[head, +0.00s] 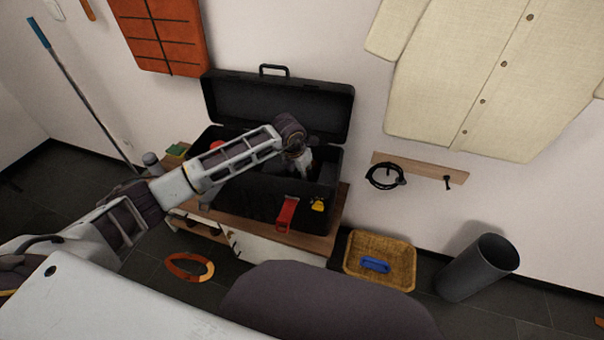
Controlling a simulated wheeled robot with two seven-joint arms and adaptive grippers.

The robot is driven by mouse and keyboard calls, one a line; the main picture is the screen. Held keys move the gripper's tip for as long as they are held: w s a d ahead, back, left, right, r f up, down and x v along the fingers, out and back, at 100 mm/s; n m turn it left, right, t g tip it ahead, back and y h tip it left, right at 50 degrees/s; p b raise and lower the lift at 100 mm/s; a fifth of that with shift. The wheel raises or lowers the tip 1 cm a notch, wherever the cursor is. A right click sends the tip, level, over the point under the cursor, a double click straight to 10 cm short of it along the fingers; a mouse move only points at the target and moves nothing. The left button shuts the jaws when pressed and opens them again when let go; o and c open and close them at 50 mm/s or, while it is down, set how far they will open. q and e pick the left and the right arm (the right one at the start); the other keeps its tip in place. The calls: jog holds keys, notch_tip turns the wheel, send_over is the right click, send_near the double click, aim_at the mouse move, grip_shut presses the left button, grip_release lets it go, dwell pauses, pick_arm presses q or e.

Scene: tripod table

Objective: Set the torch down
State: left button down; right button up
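My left arm comes in from the left, and its gripper (303,165) reaches into the open black toolbox (258,195). The gripper is small and dark against the box interior. Its fingertips are hidden, so I cannot tell whether it is open or shut, or whether it holds anything. I cannot clearly make out a torch; anything in or below the gripper is lost in the dark box. My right gripper is not in view.
The toolbox stands on a wooden table (338,212), lid raised against the wall. Red (287,214) and yellow (318,205) items are at its front. A grey cylindrical item (150,159) is left of it. A wicker basket (350,262) and dark bin (478,267) stand right.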

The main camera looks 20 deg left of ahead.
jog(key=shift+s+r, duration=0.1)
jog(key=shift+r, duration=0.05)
pick_arm(q)
jog(key=shift+f, duration=0.1)
dwell(0.3)
jog(key=c, duration=1.2)
grip_release()
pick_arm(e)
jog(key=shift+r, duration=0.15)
pick_arm(q)
jog(key=shift+o, duration=0.2)
